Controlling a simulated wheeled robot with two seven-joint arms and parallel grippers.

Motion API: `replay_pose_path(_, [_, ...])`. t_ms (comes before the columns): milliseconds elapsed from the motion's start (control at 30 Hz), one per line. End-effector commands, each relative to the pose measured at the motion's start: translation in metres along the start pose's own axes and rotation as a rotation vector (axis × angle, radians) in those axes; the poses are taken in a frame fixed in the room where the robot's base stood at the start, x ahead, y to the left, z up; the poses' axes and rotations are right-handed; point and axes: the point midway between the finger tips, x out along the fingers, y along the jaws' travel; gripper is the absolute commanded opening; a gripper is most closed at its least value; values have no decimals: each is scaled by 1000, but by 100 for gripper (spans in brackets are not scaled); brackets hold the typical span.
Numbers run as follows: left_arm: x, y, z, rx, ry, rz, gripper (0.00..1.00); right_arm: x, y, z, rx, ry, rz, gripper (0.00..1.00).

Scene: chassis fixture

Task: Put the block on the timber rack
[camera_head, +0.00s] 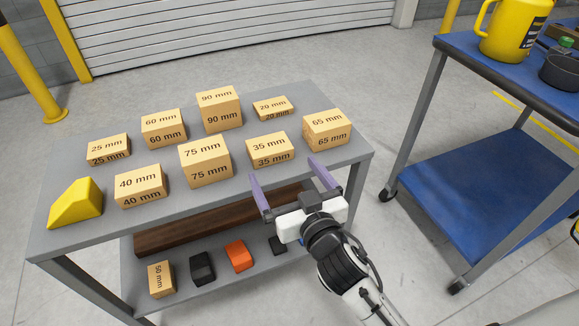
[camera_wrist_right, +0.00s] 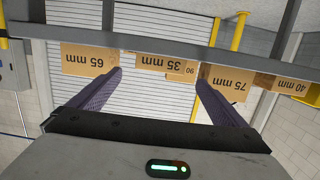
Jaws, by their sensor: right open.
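Wooden blocks with printed sizes stand in two rows on the top of a grey two-level rack (camera_head: 130,218). The front row includes the 40 mm block (camera_head: 140,187), 75 mm block (camera_head: 206,162), 35 mm block (camera_head: 270,150) and 65 mm block (camera_head: 327,129). A 50 mm block (camera_head: 161,279) stands on the lower shelf beside a dark timber beam (camera_head: 190,232). My right gripper (camera_head: 284,168) is open and empty at the rack's front edge, near the 35 mm block. The wrist view shows the open fingers (camera_wrist_right: 158,78) and upside-down labels. My left gripper is out of view.
A yellow wedge (camera_head: 76,203) sits at the top's left end. Black pieces and an orange piece (camera_head: 239,255) lie on the lower shelf. A blue cart (camera_head: 470,190) with a yellow jug (camera_head: 512,30) stands right. Clear floor lies between rack and cart.

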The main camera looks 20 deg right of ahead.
Motion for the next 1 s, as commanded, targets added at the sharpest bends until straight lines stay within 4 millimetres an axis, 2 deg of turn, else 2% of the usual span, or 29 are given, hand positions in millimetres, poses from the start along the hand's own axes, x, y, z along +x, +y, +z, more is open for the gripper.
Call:
replay_pose_path(67, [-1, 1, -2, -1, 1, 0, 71, -3, -2, 0, 0, -3, -4, 97])
replay_pose_path(167, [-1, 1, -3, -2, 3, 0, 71, -13, 0, 24, -2, -58, -10, 97])
replay_pose_path(267, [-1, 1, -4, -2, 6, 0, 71, -42, 4, 81, -8, -194, -31, 97])
replay_pose_path(300, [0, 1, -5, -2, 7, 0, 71, -59, 5, 107, -9, -260, -45, 97])
replay_pose_path(400, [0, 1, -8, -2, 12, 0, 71, -106, 5, 166, -10, -417, -89, 97])
replay_pose_path(533, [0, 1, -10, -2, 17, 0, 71, -160, 3, 215, -4, -562, -146, 97])
replay_pose_path(600, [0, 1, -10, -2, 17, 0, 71, -178, 2, 228, -3, -605, -167, 97])
replay_pose_path(700, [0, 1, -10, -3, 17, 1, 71, -188, 0, 235, 0, -628, -182, 97])
replay_pose_path(1000, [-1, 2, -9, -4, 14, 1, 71, -188, 0, 235, 0, -628, -182, 97])
